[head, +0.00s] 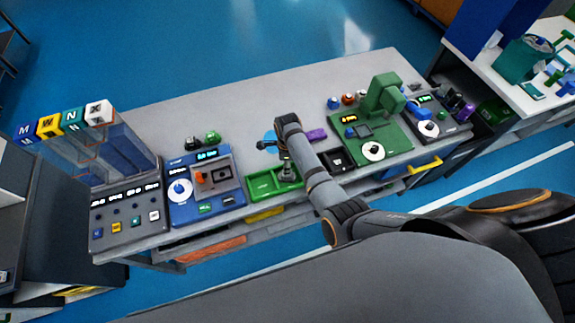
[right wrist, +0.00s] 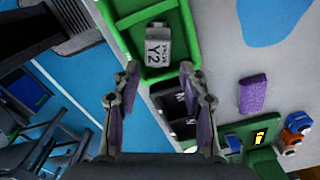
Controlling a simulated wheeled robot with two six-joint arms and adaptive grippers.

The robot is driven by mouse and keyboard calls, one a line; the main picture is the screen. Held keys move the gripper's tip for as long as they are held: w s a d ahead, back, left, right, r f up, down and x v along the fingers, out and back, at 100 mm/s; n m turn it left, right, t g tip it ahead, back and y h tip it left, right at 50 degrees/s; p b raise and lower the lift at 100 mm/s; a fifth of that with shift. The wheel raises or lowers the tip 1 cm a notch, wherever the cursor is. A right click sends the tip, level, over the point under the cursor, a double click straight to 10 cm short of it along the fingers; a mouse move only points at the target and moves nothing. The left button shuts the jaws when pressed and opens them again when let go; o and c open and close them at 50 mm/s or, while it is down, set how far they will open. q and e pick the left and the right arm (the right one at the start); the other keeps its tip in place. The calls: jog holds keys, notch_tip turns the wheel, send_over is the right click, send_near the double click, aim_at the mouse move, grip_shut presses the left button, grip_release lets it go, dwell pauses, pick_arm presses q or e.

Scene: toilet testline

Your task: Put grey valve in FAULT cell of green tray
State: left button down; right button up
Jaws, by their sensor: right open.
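The green tray (head: 262,185) sits at the front edge of the grey bench, and its left cell looks empty in the head view. In the right wrist view, the grey valve (right wrist: 158,45), marked "Y2", lies inside one cell of the green tray (right wrist: 189,30), beside a divider. No FAULT label is readable. My right gripper (head: 286,170) is over the tray's right part and hides some of it. In the right wrist view my right gripper (right wrist: 160,72) is open, with its fingertips apart just short of the valve and nothing between them. My left gripper is not in view.
A blue test station (head: 205,185) stands left of the tray. A black box (head: 336,161) and a green station (head: 375,140) stand to its right. A purple block (head: 317,134) lies behind. The bench's back middle is clear.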

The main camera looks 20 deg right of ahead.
notch_tip(320, 180, up, 5)
jog(key=shift+r, duration=0.1)
dwell(0.5)
